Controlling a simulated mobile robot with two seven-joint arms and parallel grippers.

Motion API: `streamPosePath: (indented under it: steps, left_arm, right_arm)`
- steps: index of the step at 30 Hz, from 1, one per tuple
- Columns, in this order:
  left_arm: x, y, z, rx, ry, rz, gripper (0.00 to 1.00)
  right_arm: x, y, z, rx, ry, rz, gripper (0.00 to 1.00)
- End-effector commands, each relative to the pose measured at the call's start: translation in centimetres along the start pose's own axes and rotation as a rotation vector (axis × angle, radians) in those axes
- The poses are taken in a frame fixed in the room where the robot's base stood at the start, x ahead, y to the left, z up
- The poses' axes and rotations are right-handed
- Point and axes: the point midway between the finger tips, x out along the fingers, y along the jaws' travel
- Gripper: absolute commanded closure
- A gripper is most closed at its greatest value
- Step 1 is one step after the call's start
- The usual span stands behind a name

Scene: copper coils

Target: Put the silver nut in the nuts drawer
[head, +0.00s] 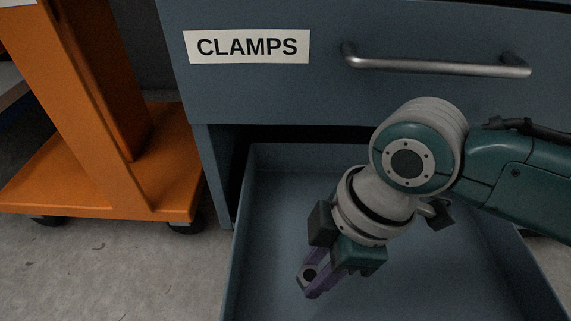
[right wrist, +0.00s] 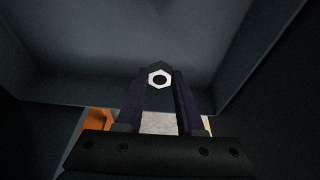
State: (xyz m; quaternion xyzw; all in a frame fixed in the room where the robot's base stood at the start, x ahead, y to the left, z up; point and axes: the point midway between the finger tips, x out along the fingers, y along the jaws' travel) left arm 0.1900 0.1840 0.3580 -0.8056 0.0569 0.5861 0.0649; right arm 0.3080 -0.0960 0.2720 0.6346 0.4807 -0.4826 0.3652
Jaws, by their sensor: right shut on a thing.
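The silver nut (head: 309,274) is a small hexagonal ring between the purple fingertips of my right gripper (head: 315,279). In the right wrist view the nut (right wrist: 159,79) shows between the tips of the same gripper (right wrist: 160,84), its hole facing the camera. The right gripper is shut on it and holds it over an open, empty-looking drawer (head: 275,185). The drawer's own label is not visible. My left gripper is not in view.
A shut drawer labelled CLAMPS (head: 330,95) with a metal handle (head: 435,66) is directly above the open one. An orange wheeled cart (head: 100,195) stands to the left on the concrete floor (head: 110,270).

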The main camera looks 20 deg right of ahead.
Motion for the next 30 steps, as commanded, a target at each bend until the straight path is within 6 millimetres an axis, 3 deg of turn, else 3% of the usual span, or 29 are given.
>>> streamPosePath:
  steps: [1,10,16,29,30]
  left_arm:
    - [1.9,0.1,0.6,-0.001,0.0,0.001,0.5]
    - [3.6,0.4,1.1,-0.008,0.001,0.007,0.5]
    - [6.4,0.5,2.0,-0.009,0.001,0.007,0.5]
    - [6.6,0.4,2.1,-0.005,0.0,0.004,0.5]
    - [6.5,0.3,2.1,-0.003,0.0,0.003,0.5]
  right_arm:
    - [2.1,0.0,0.6,0.001,0.0,0.0,1.0]
    - [4.3,0.1,1.2,0.001,0.0,0.002,1.0]
    - [7.5,0.0,2.1,0.001,0.0,0.001,1.0]
    - [8.0,0.1,2.2,0.001,0.001,0.002,1.0]
    - [7.9,0.1,2.2,0.001,0.001,0.002,0.6]
